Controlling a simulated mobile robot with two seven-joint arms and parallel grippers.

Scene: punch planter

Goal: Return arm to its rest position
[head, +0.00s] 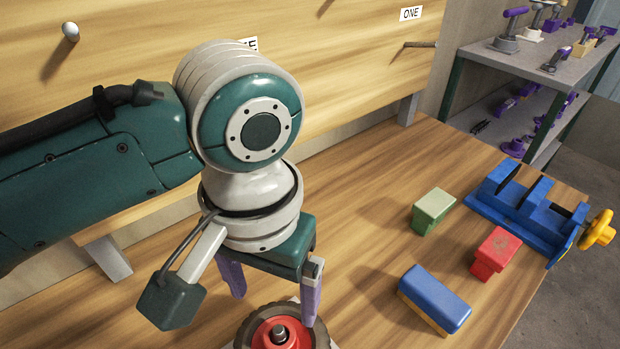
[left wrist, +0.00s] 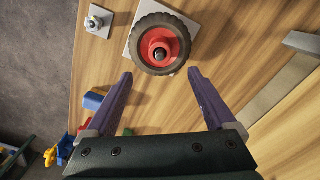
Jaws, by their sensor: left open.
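My left arm comes in from the left in the head view. My left gripper (head: 270,283) hangs over the wooden table with its purple fingers pointing down. The fingers are spread, with nothing between them. In the left wrist view the same gripper (left wrist: 161,82) shows two parted fingers over bare wood. A black wheel with a red hub (head: 278,333) sits just beyond the fingertips, partly cut off by the lower edge. In the left wrist view the wheel (left wrist: 160,44) lies on a pale square plate (left wrist: 190,26), apart from the fingers. My right gripper is not in view.
A green block (head: 433,211), a red block (head: 495,254) and a blue block (head: 435,299) stand on the table (head: 380,250). A blue vise (head: 525,212) with a yellow handle is at the right edge. A wooden back panel (head: 340,60) with pegs rises behind; a tool shelf (head: 535,65) stands beyond.

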